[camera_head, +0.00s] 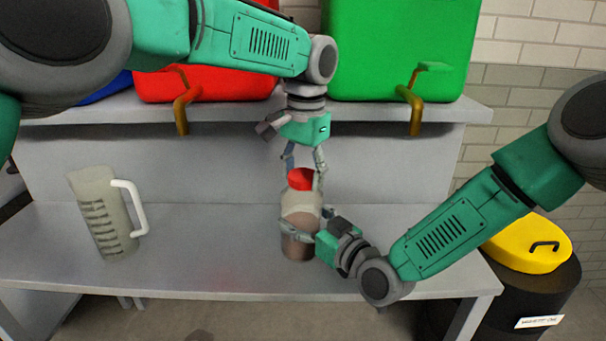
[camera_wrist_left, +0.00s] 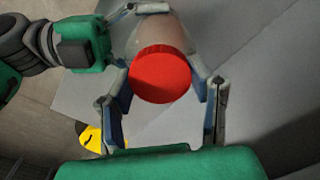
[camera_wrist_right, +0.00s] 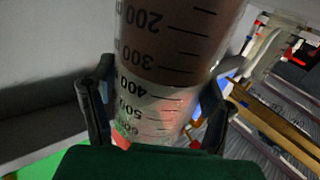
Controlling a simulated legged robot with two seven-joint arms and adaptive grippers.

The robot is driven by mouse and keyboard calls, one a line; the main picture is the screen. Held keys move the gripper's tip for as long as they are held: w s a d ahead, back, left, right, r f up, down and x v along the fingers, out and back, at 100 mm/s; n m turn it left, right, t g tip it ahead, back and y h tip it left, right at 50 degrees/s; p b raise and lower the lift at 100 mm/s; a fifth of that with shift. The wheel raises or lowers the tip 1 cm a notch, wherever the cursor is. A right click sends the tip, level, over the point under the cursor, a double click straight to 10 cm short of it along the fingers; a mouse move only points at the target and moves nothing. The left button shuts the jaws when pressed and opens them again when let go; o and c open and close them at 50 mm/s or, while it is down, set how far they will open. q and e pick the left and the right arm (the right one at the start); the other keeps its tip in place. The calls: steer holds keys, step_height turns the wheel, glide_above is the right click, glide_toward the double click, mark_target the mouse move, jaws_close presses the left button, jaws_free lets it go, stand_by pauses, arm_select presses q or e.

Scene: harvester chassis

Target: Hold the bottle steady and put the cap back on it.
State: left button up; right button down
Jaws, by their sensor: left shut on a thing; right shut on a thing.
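The bottle (camera_head: 298,247) stands upright on the bench, clear above and dark brown below; its printed scale shows in the right wrist view (camera_wrist_right: 175,50). My right gripper (camera_head: 302,232) is shut around the bottle's middle from the right side; its fingers also show in the right wrist view (camera_wrist_right: 155,95). The red cap (camera_head: 301,179) is at the top of the bottle. My left gripper (camera_head: 304,170) is above it, pointing down, shut on the cap, which also shows in the left wrist view (camera_wrist_left: 160,75). The cap hides the bottle's mouth, so I cannot tell whether it is seated.
A measuring jug (camera_head: 103,215) with a white handle stands on the bench (camera_head: 200,275) at the left. Red (camera_head: 205,85) and green (camera_head: 400,50) containers with brass taps sit on the shelf above. A black drum with a yellow lid (camera_head: 528,248) stands at the right.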

arm_select(q)
steer(key=m, duration=0.7)
steer(key=shift+w, duration=0.1)
arm_select(e)
steer(key=shift+s+f, duration=0.15)
steer(key=shift+f, duration=0.1)
arm_select(q)
steer(key=m, duration=0.7)
steer(key=o, duration=1.1)
steer(key=shift+o, duration=0.9)
steer(key=shift+d, duration=0.1)
steer(key=shift+r, duration=2.25)
steer(key=shift+d, duration=0.1)
steer(key=shift+c, duration=0.3)
